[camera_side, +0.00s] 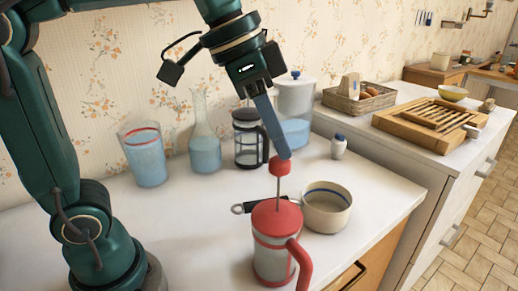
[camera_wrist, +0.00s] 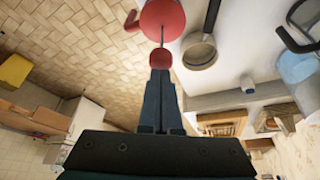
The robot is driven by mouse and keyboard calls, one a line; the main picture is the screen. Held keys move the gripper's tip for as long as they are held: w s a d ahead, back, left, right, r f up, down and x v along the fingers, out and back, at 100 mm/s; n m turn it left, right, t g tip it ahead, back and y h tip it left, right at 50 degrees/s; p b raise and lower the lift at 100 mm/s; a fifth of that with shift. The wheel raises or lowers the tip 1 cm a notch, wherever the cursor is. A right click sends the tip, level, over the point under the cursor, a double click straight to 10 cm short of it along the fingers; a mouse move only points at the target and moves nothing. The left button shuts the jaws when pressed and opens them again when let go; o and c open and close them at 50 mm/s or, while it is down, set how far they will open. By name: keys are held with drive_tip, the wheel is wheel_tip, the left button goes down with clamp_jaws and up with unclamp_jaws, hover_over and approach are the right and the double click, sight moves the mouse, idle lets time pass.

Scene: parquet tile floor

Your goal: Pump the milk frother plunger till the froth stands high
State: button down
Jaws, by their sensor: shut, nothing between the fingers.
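The milk frother is a red-lidded jug (camera_side: 275,245) with a red handle, standing at the front of the white counter. Its thin plunger rod rises well above the lid to a red knob (camera_side: 280,167). My gripper (camera_side: 285,154) is shut and empty, with its blue fingertips right at the top of the knob. In the wrist view the fingertips (camera_wrist: 161,72) meet the red knob (camera_wrist: 161,58), with the red lid (camera_wrist: 162,18) beyond it. I cannot tell whether they touch. The froth level inside the jug cannot be made out.
A cream saucepan (camera_side: 327,210) stands close right of the frother, its dark handle running behind the jug. Behind are a black-framed press (camera_side: 247,150), a flask (camera_side: 204,145), a glass (camera_side: 145,160) and a lidded pitcher (camera_side: 295,100). The counter's front left is clear.

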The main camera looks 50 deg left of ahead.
drive_tip(key=shift+f, duration=3.4)
drive_tip(key=shift+r, duration=4.05)
drive_tip(key=shift+w+r, duration=0.1)
drive_tip(key=shift+r, duration=2.4)
